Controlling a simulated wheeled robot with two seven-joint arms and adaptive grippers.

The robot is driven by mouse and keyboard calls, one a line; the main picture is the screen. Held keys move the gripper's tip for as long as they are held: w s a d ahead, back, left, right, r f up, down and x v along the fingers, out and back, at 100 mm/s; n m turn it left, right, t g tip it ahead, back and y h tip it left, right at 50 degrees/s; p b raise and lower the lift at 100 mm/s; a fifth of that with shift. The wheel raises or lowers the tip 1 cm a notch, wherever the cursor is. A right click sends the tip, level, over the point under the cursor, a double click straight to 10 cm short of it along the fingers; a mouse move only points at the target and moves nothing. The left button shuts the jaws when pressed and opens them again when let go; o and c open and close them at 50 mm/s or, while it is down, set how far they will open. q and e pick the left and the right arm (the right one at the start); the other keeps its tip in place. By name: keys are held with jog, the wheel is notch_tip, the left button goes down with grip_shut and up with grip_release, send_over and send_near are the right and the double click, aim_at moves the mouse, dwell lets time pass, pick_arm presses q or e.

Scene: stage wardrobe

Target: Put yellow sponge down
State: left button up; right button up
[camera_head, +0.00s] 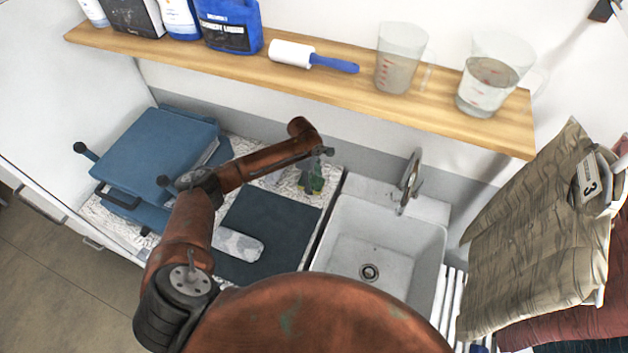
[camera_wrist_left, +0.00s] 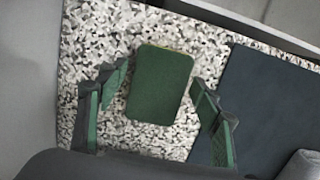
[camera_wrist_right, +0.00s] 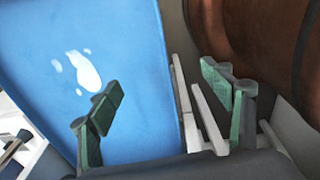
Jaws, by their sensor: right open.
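The sponge (camera_wrist_left: 160,85) lies flat on the speckled counter (camera_wrist_left: 95,45) in the left wrist view, dark green face up, with a thin yellow edge showing at its far side. My left gripper (camera_wrist_left: 161,74) is open, its fingers on either side of the sponge with gaps between. In the head view the left gripper (camera_head: 316,178) is low over the counter beside the sink; the sponge is hard to make out there. My right gripper (camera_wrist_right: 160,78) is open and empty in the right wrist view, before a blue surface (camera_wrist_right: 125,40) with a white patch.
A dark mat (camera_head: 260,230) with a grey patterned roll (camera_head: 237,244) lies left of the sink (camera_head: 385,245). Blue cases (camera_head: 160,150) stand further left. A wooden shelf (camera_head: 330,88) with jugs and a lint roller (camera_head: 310,56) runs above. Clothes (camera_head: 530,240) hang at right.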

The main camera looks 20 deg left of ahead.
pick_arm(q)
jog(key=shift+r, duration=0.1)
notch_tip(320, 180, up, 12)
jog(key=a, duration=0.2)
dwell(0.5)
jog(key=shift+d, duration=0.15)
